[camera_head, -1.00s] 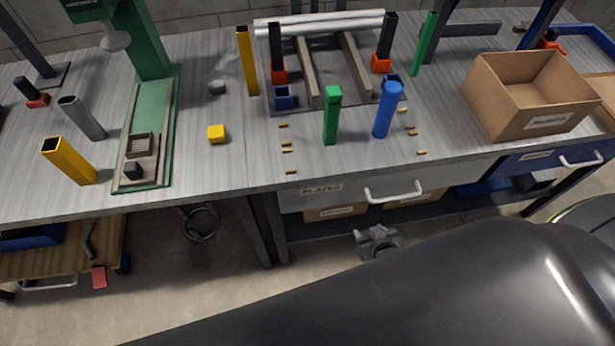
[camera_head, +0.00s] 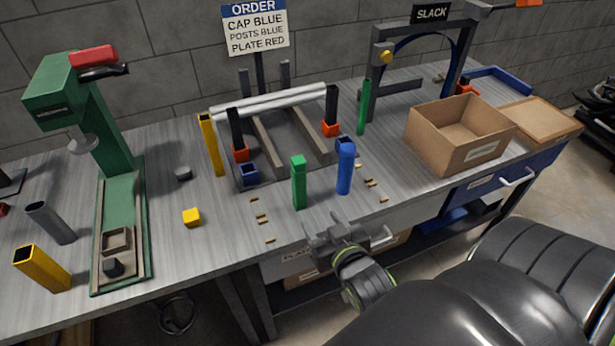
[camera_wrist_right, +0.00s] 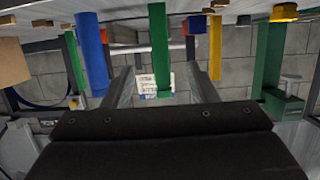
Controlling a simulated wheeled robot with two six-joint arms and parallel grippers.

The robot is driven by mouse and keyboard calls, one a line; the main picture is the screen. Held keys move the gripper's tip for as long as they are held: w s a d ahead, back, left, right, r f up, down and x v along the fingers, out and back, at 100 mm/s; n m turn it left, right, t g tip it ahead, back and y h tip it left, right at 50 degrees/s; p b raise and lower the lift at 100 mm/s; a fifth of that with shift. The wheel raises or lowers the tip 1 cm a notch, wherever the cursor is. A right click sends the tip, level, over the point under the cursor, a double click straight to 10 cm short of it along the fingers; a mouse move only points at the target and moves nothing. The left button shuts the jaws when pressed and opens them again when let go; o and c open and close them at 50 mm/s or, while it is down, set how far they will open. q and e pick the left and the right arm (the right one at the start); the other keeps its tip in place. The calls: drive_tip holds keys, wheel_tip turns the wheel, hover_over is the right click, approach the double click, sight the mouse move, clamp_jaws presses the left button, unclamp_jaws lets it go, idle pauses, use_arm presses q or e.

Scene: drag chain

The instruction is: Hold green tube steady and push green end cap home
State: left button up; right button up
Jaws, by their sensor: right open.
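A green tube (camera_head: 299,190) stands upright near the table's front edge, with a slightly wider green end cap (camera_head: 298,161) on its top. Whether the cap is fully seated cannot be told. My right gripper (camera_head: 337,228) is open and empty at the front edge, in front and a little right of the tube, apart from it. In the right wrist view, which is upside down, the green tube (camera_wrist_right: 160,45) shows beyond and between the open fingers (camera_wrist_right: 160,72). My left gripper is not in view.
A blue tube (camera_head: 344,172) stands close right of the green one. Behind are a rail fixture (camera_head: 277,140) and a thinner green post (camera_head: 362,108).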

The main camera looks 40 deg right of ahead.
sight(301, 194)
drive_tip(key=x, duration=1.6)
drive_tip(key=shift+w+d+f+p, duration=0.15)
drive_tip(key=shift+w+d+p, duration=0.1)
drive_tip(key=shift+p, duration=0.1)
drive_tip(key=shift+a, duration=0.1)
drive_tip(key=c, duration=1.1)
drive_tip(key=o, duration=1.1)
drive_tip(key=shift+s, duration=0.1)
drive_tip(key=v, duration=1.2)
